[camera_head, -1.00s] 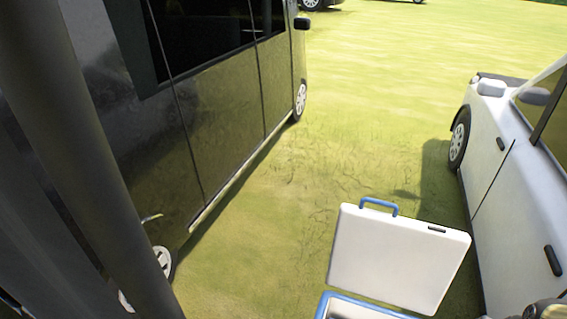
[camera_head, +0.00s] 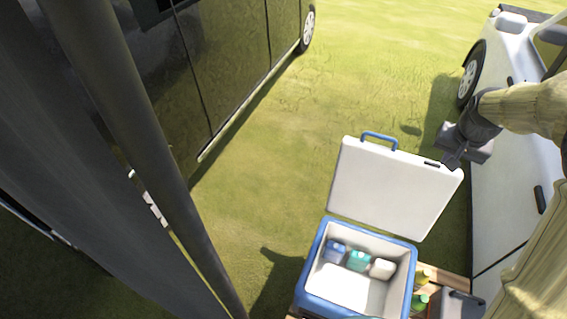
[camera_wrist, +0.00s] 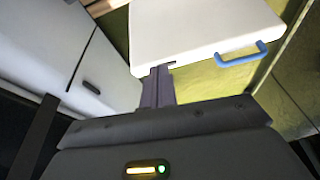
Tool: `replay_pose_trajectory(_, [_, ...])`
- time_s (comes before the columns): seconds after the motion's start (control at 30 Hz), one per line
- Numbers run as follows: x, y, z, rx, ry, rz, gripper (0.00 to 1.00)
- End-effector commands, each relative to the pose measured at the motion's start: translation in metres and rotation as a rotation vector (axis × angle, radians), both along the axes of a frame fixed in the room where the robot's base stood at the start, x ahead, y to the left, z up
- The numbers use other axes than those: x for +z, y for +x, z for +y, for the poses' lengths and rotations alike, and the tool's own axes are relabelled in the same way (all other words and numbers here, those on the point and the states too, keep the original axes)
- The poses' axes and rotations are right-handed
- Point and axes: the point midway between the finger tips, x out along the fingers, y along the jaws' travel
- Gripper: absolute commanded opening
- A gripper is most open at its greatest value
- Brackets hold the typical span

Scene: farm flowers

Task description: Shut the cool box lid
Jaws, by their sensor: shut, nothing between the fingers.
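The cool box (camera_head: 308,291) is blue with a white inside, at the bottom of the head view. Its white lid (camera_head: 390,190) stands open and upright, with a blue handle (camera_head: 379,138) on its top edge. Inside lie a blue, a teal and a white item. My gripper (camera_head: 452,161) is shut and empty at the lid's upper right corner. In the wrist view my closed fingers (camera_wrist: 158,84) reach the edge of the lid (camera_wrist: 200,25), near a dark slot; I cannot tell whether they touch. The blue handle (camera_wrist: 240,53) is to their right.
The box stands on a wooden surface (camera_head: 456,284) with green bottles (camera_head: 420,301) and a grey container (camera_head: 461,307) on its right. A white vehicle (camera_head: 510,190) is close on the right, a dark van (camera_head: 225,75) on the left. Grass (camera_head: 270,190) lies open between.

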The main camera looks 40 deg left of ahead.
Motion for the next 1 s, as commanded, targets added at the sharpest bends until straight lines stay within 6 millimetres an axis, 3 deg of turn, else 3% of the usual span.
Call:
replay_pose_trajectory(0.03, [0.009,0.016,0.021,0.02,0.0,-0.005,0.0])
replay_pose_trajectory(0.2, [0.021,0.058,0.084,0.058,0.001,-0.025,0.0])
replay_pose_trajectory(0.4, [0.026,0.084,0.146,0.09,0.005,-0.045,0.0])
replay_pose_trajectory(0.57, [0.027,0.09,0.163,0.097,0.006,-0.051,0.0])
replay_pose_trajectory(1.0, [0.021,0.093,0.163,0.097,0.006,-0.05,0.0])
